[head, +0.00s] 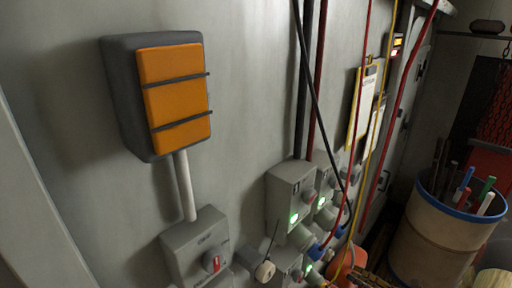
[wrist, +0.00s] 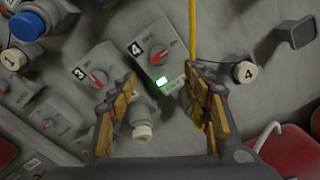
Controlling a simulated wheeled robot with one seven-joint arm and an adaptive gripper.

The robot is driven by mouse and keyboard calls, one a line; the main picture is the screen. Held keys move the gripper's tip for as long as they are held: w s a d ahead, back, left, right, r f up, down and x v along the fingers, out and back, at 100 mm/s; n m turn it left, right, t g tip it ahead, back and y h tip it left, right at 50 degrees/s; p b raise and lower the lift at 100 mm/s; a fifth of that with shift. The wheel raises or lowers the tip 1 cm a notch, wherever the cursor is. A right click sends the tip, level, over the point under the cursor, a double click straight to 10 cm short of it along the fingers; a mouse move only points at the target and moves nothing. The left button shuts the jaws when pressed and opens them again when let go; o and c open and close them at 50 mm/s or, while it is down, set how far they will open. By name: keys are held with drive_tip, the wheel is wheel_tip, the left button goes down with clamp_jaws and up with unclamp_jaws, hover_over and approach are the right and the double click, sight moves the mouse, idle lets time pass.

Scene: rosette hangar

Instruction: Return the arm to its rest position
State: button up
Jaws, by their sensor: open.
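My gripper (wrist: 163,118) shows in the wrist view with its two yellow-faced fingers spread apart and nothing between them. Beyond the fingers is a grey wall with switch boxes. The box marked 4 (wrist: 152,50) has a red knob and a lit green lamp, and the box marked 3 (wrist: 97,70) has a red knob. In the head view, part of what looks like my gripper shows at the bottom edge (head: 372,279), low by the wall boxes; its fingertips are not clear there.
An orange-fronted box (head: 175,92) hangs on the wall above a grey switch box (head: 200,250). Grey boxes with green lamps (head: 290,190) stand right of it. Black, red and yellow cables hang down the wall. A barrel (head: 430,235) of rods stands at the right.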

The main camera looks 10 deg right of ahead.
drive_tip(key=s+a+f+n+g+h+b, duration=0.2)
drive_tip(key=s+a+f+n+g+b, duration=0.15)
drive_tip(key=s+a+n+g, duration=0.5)
drive_tip(key=s+a+f+n+g+h+b, duration=0.25)
drive_tip(key=s+a+n+g+b, duration=0.3)
drive_tip(key=n, duration=0.65)
drive_tip(key=s+a+n+t+h+b, duration=0.2)
drive_tip(key=a+n+b, duration=0.3)
drive_tip(key=b, duration=0.5)
drive_tip(key=s+a+r+n+t+h+b, duration=0.1)
drive_tip(key=s+a+n+t+h+b, duration=0.1)
drive_tip(key=n+b, duration=0.7)
drive_tip(key=a+t+h+b, duration=0.1)
drive_tip(key=a+h, duration=0.1)
drive_tip(key=a, duration=0.1)
drive_tip(key=shift+r+n, duration=0.3)
drive_tip(key=shift+n, duration=0.05)
drive_tip(key=shift+s+h, duration=0.1)
drive_tip(key=shift+h, duration=0.15)
